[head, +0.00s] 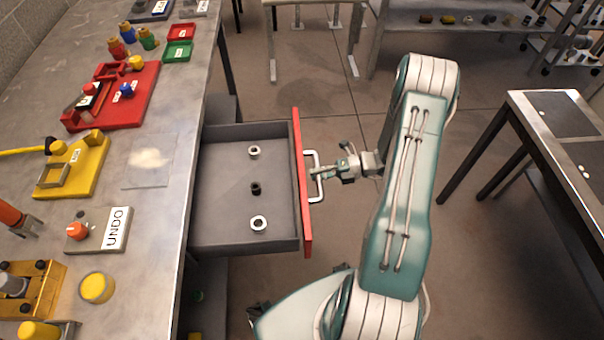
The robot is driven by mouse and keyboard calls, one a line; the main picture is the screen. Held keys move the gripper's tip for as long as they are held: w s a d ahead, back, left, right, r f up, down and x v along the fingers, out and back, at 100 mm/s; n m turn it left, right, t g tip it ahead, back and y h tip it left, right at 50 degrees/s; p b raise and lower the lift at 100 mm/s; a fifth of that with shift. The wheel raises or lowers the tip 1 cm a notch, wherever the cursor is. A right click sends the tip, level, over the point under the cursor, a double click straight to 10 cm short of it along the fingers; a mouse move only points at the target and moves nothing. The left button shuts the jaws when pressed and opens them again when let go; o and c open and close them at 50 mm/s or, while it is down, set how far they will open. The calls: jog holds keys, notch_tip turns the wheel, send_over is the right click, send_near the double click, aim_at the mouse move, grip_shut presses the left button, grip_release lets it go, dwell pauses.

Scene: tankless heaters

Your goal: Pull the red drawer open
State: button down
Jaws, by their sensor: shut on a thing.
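The red drawer (303,190) stands well out from under the left workbench, with its red front facing right and its grey inside visible. Two pale round nut-like parts and a dark one lie on its floor. A light metal handle (320,190) sticks out from the red front. My gripper (318,175) is at the handle, shut on its upright bar. The fingertips are small in this view, and the arm reaches in from the right.
The workbench (160,190) on the left carries a red tray (125,95), a yellow block (72,165) and an UNDO plate (100,228). Another table (560,130) stands at the right. Shelving (460,30) is at the back.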

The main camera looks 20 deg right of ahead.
jog(key=shift+s+d+f, duration=0.2)
jog(key=shift+s+d, duration=0.1)
jog(key=shift+d, duration=0.1)
jog(key=c, duration=0.6)
grip_release()
jog(key=shift+o, duration=0.2)
jog(key=shift+w, duration=0.1)
jog(key=shift+d+r, duration=0.1)
jog(key=v, duration=1.2)
jog(key=shift+w, duration=0.1)
